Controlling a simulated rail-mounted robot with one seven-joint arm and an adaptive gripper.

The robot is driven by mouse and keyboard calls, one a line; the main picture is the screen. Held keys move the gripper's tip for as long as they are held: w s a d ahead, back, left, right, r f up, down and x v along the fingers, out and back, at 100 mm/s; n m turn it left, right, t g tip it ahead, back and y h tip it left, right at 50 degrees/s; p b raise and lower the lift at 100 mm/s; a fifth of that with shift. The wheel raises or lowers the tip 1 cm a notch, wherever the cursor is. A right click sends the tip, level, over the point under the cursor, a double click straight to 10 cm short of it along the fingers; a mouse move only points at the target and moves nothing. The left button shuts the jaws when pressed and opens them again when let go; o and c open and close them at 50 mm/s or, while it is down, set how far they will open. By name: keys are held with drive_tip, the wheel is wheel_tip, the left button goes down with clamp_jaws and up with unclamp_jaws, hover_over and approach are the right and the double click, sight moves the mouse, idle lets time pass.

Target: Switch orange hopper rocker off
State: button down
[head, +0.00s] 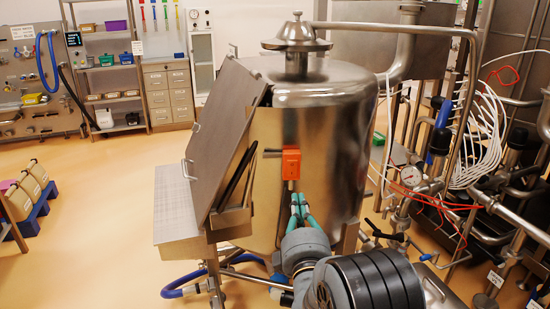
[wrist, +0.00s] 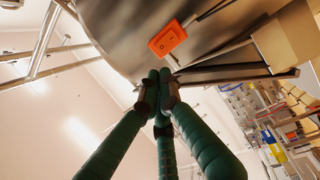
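The orange rocker switch box (head: 291,163) is mounted on the curved front of the steel hopper (head: 330,130), with a short stem below it in the head view. In the wrist view the orange rocker (wrist: 167,39) shows a darker orange rocker face with small marks; which side is pressed cannot be told. My gripper (head: 300,203) is below the switch in the head view, its green fingers pointing up. In the wrist view my gripper (wrist: 160,80) has its dark fingertips drawn together with nothing seen between them. The tips appear apart from the switch.
A tilted steel lid (head: 225,125) with a handle stands left of the switch, above a steel ledge (head: 180,210).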

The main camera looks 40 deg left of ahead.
sight(292, 162)
drive_tip(key=shift+s+d+r, duration=0.1)
drive_tip(key=shift+d+r, duration=0.05)
drive_tip(key=shift+d, duration=0.05)
drive_tip(key=shift+a, duration=0.1)
drive_tip(key=p+x, duration=0.5)
drive_tip(key=x, duration=0.9)
drive_tip(key=shift+a, duration=0.1)
